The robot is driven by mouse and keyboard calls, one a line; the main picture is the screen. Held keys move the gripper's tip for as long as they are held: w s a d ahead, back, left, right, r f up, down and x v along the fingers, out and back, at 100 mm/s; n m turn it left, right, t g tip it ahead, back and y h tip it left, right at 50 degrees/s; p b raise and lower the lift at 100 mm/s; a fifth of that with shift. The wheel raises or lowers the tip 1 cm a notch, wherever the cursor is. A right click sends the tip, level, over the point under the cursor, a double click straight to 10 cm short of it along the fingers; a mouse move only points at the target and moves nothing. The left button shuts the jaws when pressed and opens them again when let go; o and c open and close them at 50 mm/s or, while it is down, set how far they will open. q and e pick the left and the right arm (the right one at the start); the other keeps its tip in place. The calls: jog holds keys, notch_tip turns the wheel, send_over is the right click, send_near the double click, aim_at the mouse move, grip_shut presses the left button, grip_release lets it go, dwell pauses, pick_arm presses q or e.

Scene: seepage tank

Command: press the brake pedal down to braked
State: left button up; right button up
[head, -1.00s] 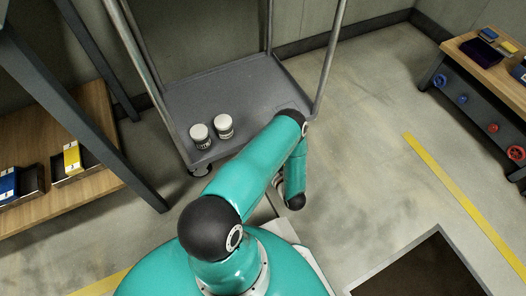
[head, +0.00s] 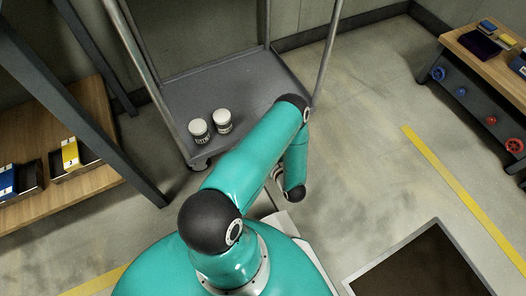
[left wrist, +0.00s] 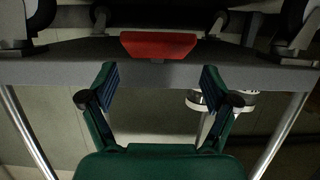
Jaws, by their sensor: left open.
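The brake pedal (left wrist: 158,45) is a red bar at the middle of the cart's grey edge in the left wrist view, where the cart appears upside down. My left gripper (left wrist: 160,78) is open and empty, its two green fingers apart on either side of the pedal's line. The fingertips look close to the cart edge; no contact with the pedal shows. In the head view the cart (head: 180,95) stands in front of me. My teal arm reaches to its near edge and hides the pedal and the gripper. My right gripper is in neither view.
Two white-lidded jars (head: 210,125) stand on the cart deck near its left front corner. A wooden bench (head: 95,180) is at left, and a bench with valve wheels (head: 490,75) at right. A dark floor pit (head: 420,268) lies at lower right. The floor right of the cart is clear.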

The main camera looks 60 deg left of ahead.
pick_arm(q)
notch_tip(320, 180, up, 7)
dwell(0.3)
jog(key=shift+d, duration=0.1)
jog(key=w+d+r+m+t+p, duration=0.1)
jog(key=w+d+r+t+p, duration=0.2)
jog(key=w+r, duration=0.45)
jog(key=w+d+m+t+h+p, duration=0.1)
jog(key=w+d+m+t+h, duration=0.15)
jog(key=w+d+h, duration=0.4)
jog(key=w+d+m+t+h+p, duration=0.1)
jog(key=d+m+t+h, duration=0.2)
jog(key=d, duration=0.6)
jog(key=s+d+f+m+g+h, duration=0.2)
jog(key=s+d+m+g+h, duration=0.7)
jog(key=s+d, duration=0.7)
notch_tip(320, 180, up, 38)
jog(key=w+d+t+p, duration=0.1)
jog(key=p, duration=3.7)
jog(key=shift+p, duration=0.3)
